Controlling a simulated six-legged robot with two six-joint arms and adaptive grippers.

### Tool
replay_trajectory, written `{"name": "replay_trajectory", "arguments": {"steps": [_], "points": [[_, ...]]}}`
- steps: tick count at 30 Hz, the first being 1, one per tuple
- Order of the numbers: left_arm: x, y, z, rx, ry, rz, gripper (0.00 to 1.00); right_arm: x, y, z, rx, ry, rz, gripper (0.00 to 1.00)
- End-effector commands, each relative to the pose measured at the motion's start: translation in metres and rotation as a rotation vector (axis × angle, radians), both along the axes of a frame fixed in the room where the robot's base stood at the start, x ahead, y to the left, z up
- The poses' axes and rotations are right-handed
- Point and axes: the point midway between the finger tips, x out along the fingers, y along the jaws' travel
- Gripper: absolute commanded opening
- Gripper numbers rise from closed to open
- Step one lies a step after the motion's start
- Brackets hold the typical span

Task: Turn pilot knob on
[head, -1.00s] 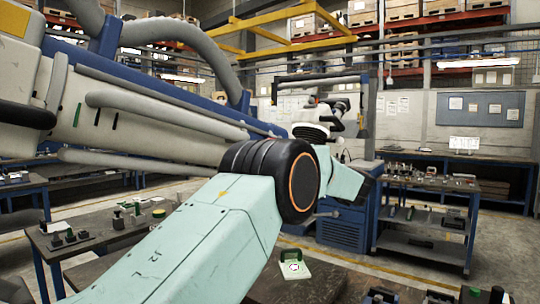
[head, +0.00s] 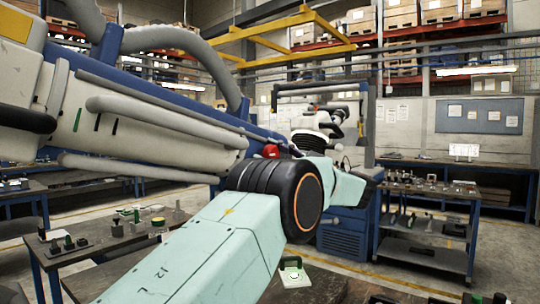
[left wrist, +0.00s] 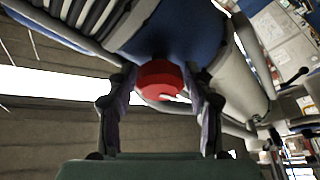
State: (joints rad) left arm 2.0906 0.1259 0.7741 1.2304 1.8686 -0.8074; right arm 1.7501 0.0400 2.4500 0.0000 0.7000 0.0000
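A round red knob (left wrist: 160,80) sits on the blue underside of a large machine arm in the left wrist view. It also shows in the head view (head: 271,151), just above the black joint of my pale green left arm. My left gripper (left wrist: 163,82) is open, with one finger on each side of the knob. Narrow gaps seem to show between the fingers and the knob; contact is hard to tell. In the head view my left arm hides the gripper's fingers. My right gripper is not in view.
The large white and blue machine arm (head: 150,115) with grey hoses fills the upper left. A white microscope head (head: 310,140) stands behind my arm. A dark table (head: 325,285) holds a small white-green item (head: 292,275). A cart (head: 430,225) stands at the right.

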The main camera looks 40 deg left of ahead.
Motion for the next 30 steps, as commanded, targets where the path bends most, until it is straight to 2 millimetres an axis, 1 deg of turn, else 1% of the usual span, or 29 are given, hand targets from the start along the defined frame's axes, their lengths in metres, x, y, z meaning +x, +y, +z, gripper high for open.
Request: {"name": "replay_trajectory", "arguments": {"steps": [1, 4, 12, 15, 19, 24, 30], "points": [[0.000, 0.000, 0.000, 0.000, -0.001, 0.000, 0.59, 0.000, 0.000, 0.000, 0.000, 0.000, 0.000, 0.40], [0.000, 0.001, 0.001, 0.000, -0.001, 0.000, 0.67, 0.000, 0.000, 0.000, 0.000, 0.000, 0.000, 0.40], [0.000, 0.001, 0.001, 0.000, -0.002, -0.001, 0.67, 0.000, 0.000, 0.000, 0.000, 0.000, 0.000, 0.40], [0.001, -0.003, 0.000, 0.001, -0.001, -0.001, 0.67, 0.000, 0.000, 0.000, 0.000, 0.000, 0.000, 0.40], [0.007, -0.019, -0.006, 0.001, 0.000, -0.003, 0.67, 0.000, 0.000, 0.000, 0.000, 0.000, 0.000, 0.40], [0.018, -0.051, -0.019, 0.001, 0.000, -0.005, 0.67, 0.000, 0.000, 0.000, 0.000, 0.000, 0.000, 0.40], [0.027, -0.079, -0.029, 0.001, -0.001, -0.003, 0.67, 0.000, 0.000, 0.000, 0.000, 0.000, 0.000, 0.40]]}}
